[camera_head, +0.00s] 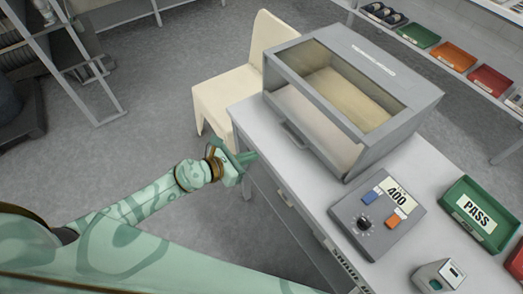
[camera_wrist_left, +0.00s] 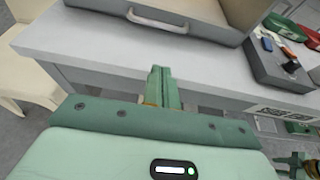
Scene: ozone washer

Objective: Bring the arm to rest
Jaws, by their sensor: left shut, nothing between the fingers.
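My left gripper (camera_head: 246,158) is shut and empty in the head view. It is in front of the left front edge of the grey table, apart from the ozone washer. In the left wrist view its fingers (camera_wrist_left: 160,82) are together and point toward the table edge. The ozone washer (camera_head: 408,112) is a grey box with a window in its top, standing on the table; its front handle (camera_wrist_left: 157,21) shows in the left wrist view. My right gripper is not in the head view; a green and brown part at the lower right of the left wrist view is unclear.
A control box (camera_head: 377,222) reading 400, a green PASS tray (camera_head: 481,215) and a small grey device (camera_head: 438,276) are on the table (camera_head: 322,213). A cream chair (camera_head: 213,104) stands behind. A shelf with coloured bins (camera_head: 455,57) is at upper right.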

